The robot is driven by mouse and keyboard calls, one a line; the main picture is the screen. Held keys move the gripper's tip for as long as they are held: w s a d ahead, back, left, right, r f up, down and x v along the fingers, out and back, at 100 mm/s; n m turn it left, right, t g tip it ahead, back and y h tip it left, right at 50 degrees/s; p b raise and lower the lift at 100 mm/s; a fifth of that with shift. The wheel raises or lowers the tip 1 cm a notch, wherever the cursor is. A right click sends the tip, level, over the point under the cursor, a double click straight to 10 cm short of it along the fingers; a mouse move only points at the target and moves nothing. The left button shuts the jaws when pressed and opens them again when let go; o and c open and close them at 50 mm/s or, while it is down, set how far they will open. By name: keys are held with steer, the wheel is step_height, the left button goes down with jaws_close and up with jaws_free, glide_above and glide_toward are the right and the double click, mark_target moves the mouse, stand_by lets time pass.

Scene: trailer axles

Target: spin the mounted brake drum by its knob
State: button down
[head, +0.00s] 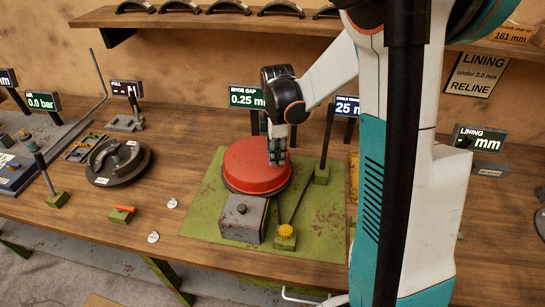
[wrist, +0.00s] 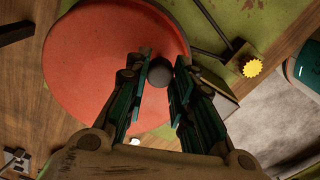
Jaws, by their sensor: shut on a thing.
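The red brake drum (head: 245,165) sits on a worn green plate (head: 205,215) on the wooden bench; its red face also fills much of the wrist view (wrist: 100,70). The dark round knob (wrist: 160,71) stands on the drum face near its edge. My gripper (head: 277,160) reaches down over the right part of the drum. In the wrist view my gripper's two fingers (wrist: 161,85) are on either side of the knob and shut on it. In the head view the knob is hidden by the fingers.
A grey box (head: 240,220) and a yellow star knob (head: 286,231) stand in front of the drum. A dark post (head: 326,145) rises at its right, and a sign reading 0.25 (head: 245,97) stands behind. A dark drum part (head: 118,162) lies to the left.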

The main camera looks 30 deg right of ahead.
steer(key=shift+w+d+n, duration=0.2)
steer(key=shift+d+n, duration=0.15)
steer(key=shift+n, duration=0.15)
steer(key=c, duration=1.3)
jaws_free()
steer(key=shift+c, duration=0.2)
steer(key=shift+r, duration=0.1)
step_height(320, 180, up, 12)
